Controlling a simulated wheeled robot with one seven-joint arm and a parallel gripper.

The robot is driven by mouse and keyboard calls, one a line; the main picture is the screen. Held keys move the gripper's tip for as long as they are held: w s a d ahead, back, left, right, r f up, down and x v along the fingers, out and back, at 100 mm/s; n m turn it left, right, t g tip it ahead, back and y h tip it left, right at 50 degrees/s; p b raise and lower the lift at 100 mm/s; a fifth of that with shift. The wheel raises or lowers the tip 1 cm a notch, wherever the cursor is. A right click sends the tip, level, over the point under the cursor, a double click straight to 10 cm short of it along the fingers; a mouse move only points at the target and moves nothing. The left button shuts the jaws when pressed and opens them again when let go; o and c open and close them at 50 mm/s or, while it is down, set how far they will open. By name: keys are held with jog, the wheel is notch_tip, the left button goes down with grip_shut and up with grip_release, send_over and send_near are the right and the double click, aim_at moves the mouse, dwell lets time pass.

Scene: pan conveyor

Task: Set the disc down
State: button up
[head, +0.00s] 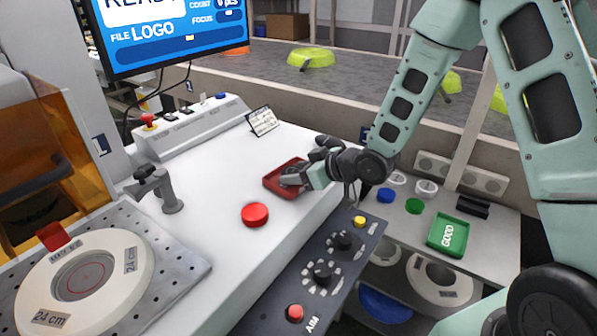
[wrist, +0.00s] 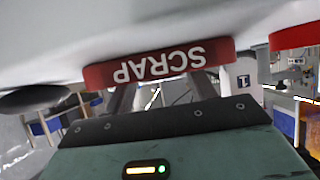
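My gripper (head: 293,179) is low over the red tray (head: 271,180) on the white worktop. In the wrist view the tray's front wall (wrist: 160,64) shows upside down with the word SCRAP. The two fingers (wrist: 163,92) stand apart, and their tips are hidden behind that wall. I see no disc clearly between them; whether one is held or lies in the tray cannot be told. A blue disc (head: 385,195) and a green disc (head: 413,206) lie on the side shelf at the right.
A red button (head: 255,214) stands on the white worktop (head: 225,180) in front of the tray. A dark control panel (head: 320,275) runs along its right edge. A green GOOD tray (head: 460,235) sits on the side shelf. A white ring fixture (head: 125,255) is at lower left.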

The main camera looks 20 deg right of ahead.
jog(key=shift+o, duration=0.9)
jog(key=shift+r+p, duration=0.3)
jog(key=p+v, duration=0.6)
jog(key=v, duration=0.6)
jog(key=s+a+r+g+h, duration=0.2)
jog(key=s+a+r+g, duration=0.1)
jog(key=s, duration=0.5)
jog(key=s+a+r+g+h, duration=0.2)
jog(key=s+a, duration=0.3)
jog(key=s, duration=0.3)
jog(key=s+a+r+g+h, duration=0.2)
jog(key=s+a+r+g, duration=0.1)
jog(key=s, duration=0.6)
jog(key=shift+a+r+g+h, duration=0.3)
jog(key=shift+a+r+g, duration=0.05)
jog(key=shift+a+g, duration=0.5)
